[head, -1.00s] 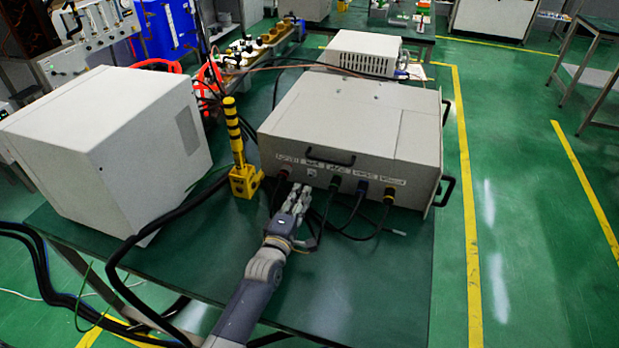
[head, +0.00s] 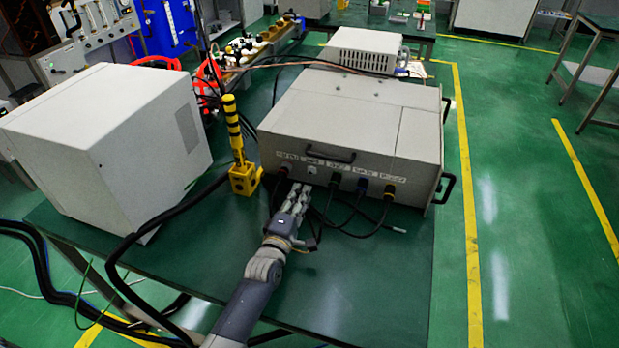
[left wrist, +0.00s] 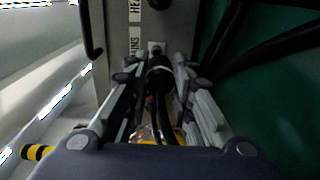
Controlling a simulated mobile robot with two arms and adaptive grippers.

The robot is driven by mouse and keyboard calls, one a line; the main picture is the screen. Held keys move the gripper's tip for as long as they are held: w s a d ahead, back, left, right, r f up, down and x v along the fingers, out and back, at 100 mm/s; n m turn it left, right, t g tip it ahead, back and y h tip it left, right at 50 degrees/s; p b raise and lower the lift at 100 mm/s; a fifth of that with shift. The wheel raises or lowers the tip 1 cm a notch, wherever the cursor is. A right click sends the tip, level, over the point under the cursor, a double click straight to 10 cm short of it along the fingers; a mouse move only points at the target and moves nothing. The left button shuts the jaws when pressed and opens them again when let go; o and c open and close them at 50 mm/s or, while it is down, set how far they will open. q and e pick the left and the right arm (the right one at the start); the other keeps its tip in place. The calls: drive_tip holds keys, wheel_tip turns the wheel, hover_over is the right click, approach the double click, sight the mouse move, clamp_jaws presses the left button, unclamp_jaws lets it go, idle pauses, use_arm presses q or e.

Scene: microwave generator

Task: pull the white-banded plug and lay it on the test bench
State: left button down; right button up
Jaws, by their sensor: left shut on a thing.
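The grey generator box (head: 350,115) stands on the green test bench (head: 370,285), with a row of cables and plugs along its front panel. My left gripper (head: 299,188) is low in front of the panel's left half. In the left wrist view, its fingers (left wrist: 160,85) are on both sides of a black plug (left wrist: 158,75) and shut on it. A small white piece (left wrist: 157,47) shows at the plug's panel end, beside a label; I cannot tell if it is the band or part of the socket. Whether the plug is seated is unclear. My right gripper is out of view.
A yellow-and-black signal post (head: 236,140) stands just left of the gripper. A large white box (head: 105,150) fills the bench's left side. The bench's front right is clear.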

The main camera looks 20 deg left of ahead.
use_arm(q)
drive_tip(key=shift+f+b, duration=0.6)
drive_tip(key=shift+f, duration=0.25)
drive_tip(key=c, duration=1.3)
unclamp_jaws()
drive_tip(key=shift+r, duration=0.1)
drive_tip(key=shift+s, duration=0.15)
drive_tip(key=s, duration=1.2)
drive_tip(key=shift+a, duration=0.2)
drive_tip(key=shift+w, duration=0.1)
